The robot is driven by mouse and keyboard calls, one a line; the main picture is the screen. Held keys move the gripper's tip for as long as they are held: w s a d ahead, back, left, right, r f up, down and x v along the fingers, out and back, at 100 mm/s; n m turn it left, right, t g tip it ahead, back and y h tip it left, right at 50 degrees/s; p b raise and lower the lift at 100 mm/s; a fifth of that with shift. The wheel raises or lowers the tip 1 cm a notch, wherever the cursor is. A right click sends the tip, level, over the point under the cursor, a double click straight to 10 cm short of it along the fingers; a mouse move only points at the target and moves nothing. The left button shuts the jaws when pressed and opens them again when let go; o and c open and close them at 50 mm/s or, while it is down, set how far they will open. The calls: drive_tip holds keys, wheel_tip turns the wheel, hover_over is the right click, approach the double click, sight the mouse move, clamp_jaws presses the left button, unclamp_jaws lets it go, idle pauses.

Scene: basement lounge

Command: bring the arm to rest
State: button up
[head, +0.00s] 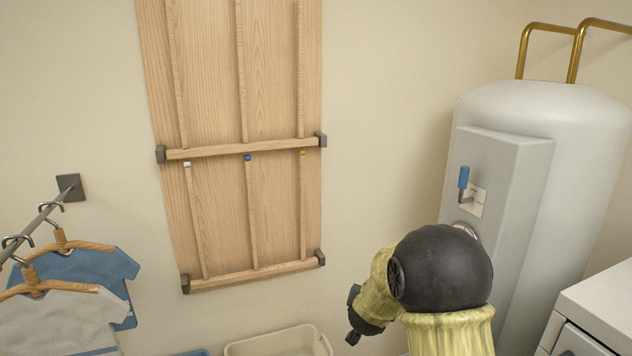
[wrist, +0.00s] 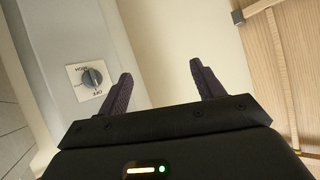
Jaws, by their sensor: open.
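My gripper (wrist: 162,76) is open, with its two dark fingers apart and nothing between them in the wrist view. Beyond the fingertips is bare beige wall. In the head view my arm stands at the lower right, bent at a black joint, and a small dark part of its end points down and left; the fingers cannot be made out there.
A white tank (head: 590,150) with a grey front box (head: 500,170) and blue-handled lever (head: 463,178) stands close right of my arm. A dial (wrist: 93,77) shows left of my fingers. A wooden wall panel (head: 220,90), clothes rail (head: 40,215) and beige bin (head: 280,345) lie leftward.

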drive_tip(key=s+f+n+g+y, duration=0.1)
drive_tip(key=s+n+g+y, duration=0.55)
drive_tip(key=s, duration=2.45)
wheel_tip(320, 180, up, 13)
drive_tip(key=m+g+h+p, duration=0.1)
drive_tip(key=g+h+p, duration=0.1)
drive_tip(key=p, duration=1.2)
drive_tip(key=shift+w+d+h, duration=0.15)
drive_tip(key=shift+w+h, duration=0.25)
drive_tip(key=shift+h, duration=0.15)
drive_tip(key=shift+f, duration=0.15)
